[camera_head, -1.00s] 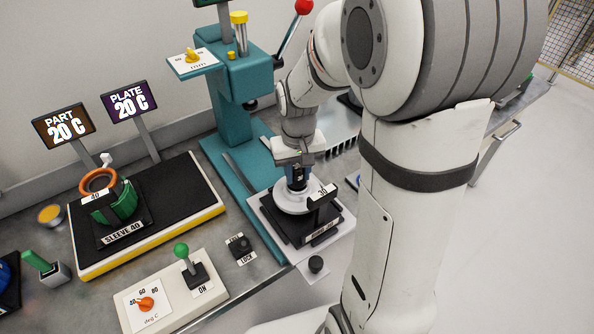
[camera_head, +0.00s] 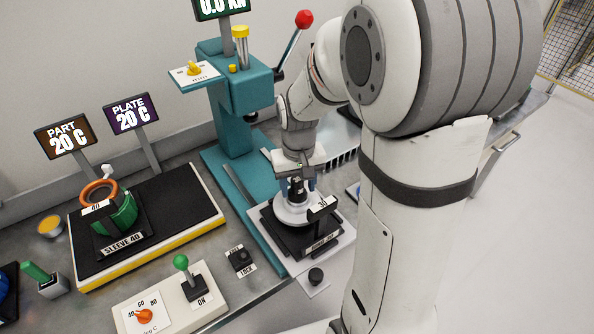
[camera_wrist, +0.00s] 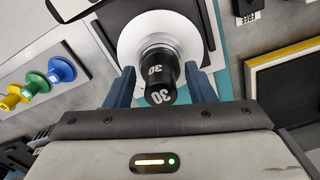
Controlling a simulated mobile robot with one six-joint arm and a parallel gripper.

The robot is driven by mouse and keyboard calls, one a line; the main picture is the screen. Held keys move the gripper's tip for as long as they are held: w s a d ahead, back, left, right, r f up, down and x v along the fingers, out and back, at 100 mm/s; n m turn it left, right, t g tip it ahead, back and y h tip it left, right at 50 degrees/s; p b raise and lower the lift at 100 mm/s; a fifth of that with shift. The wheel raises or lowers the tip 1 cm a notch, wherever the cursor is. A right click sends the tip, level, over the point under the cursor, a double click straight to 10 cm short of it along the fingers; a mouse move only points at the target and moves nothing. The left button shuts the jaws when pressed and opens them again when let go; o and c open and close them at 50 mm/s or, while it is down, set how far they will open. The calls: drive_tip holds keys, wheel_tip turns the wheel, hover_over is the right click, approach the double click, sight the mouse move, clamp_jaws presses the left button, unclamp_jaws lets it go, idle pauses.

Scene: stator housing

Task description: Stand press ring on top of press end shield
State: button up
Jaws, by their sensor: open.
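The press end shield (camera_head: 291,214) is a pale round disc lying on the black fixture of the teal press. It also shows in the wrist view (camera_wrist: 128,42). A black cylindrical piece marked 30, which I take for the press ring (camera_wrist: 160,82), stands at the shield's middle, by a silvery collar. It shows small and dark in the head view (camera_head: 297,190). My gripper (camera_wrist: 160,88) is open, with one blue finger on each side of the black piece; small gaps show. Its contact with the shield is partly hidden.
The press column (camera_head: 232,125) rises behind, with a red-knobbed lever (camera_head: 304,19). A hot plate (camera_head: 178,205) with a green sleeve and orange ring stands left. A control box with a green knob (camera_head: 181,262) is in front. Coloured plugs (camera_wrist: 60,70) show in the wrist view.

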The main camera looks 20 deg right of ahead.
sight(298, 182)
wheel_tip(298, 182, up, 11)
drive_tip(key=shift+f, duration=0.1)
drive_tip(key=s+t, duration=0.3)
drive_tip(key=s, duration=1)
drive_tip(key=shift+s+f, duration=0.3)
drive_tip(key=shift+f, duration=0.1)
